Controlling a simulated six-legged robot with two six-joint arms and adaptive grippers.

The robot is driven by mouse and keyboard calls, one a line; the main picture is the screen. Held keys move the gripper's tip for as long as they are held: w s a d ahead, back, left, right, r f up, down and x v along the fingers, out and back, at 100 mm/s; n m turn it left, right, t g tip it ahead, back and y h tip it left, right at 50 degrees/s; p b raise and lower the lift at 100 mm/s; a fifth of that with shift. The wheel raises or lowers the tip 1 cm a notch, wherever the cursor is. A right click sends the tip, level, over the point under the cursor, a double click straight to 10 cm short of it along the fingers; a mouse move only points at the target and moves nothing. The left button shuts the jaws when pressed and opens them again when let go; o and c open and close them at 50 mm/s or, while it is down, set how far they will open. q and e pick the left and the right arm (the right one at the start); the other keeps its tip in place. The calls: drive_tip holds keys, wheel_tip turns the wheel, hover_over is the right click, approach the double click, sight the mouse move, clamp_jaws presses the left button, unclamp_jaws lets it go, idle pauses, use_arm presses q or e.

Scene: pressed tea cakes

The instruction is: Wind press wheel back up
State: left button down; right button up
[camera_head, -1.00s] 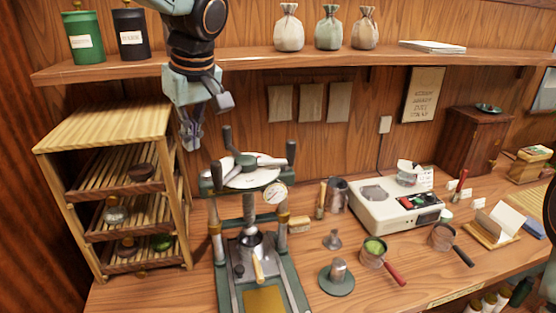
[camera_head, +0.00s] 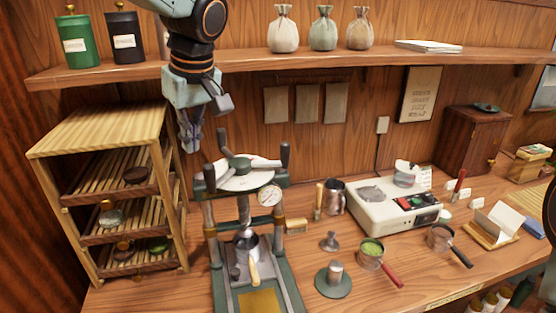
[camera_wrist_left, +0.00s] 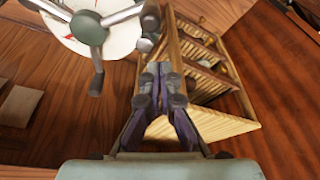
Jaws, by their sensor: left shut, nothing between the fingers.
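The press wheel (camera_head: 262,163) has a green hub, silver spokes and dark upright handles. It sits over a white round plate (camera_head: 230,182) on top of the green press (camera_head: 212,205), and shows at upper left in the left wrist view (camera_wrist_left: 91,28). Below it, the screw (camera_head: 243,208) runs down to a small metal cup with a pale handle (camera_head: 253,272). My left gripper (camera_head: 190,146) points down, shut and empty, left of and apart from the wheel; its fingers show mid-frame in the wrist view (camera_wrist_left: 160,78). My right gripper is not in view.
A slatted wooden rack (camera_head: 110,135) stands close left of the gripper. A wall shelf (camera_head: 150,72) with tins and cloth bags runs behind the arm. A scale (camera_head: 385,212) and metal cups stand to the right.

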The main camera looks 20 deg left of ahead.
use_arm(q)
wheel_tip(320, 180, down, 5)
drive_tip(key=b, duration=0.2)
drive_tip(key=shift+r+b, duration=0.2)
drive_tip(key=shift+b, duration=0.15)
idle(0.4)
drive_tip(key=shift+s, duration=0.1)
drive_tip(key=shift+s+d, duration=0.15)
drive_tip(key=shift+d, duration=0.05)
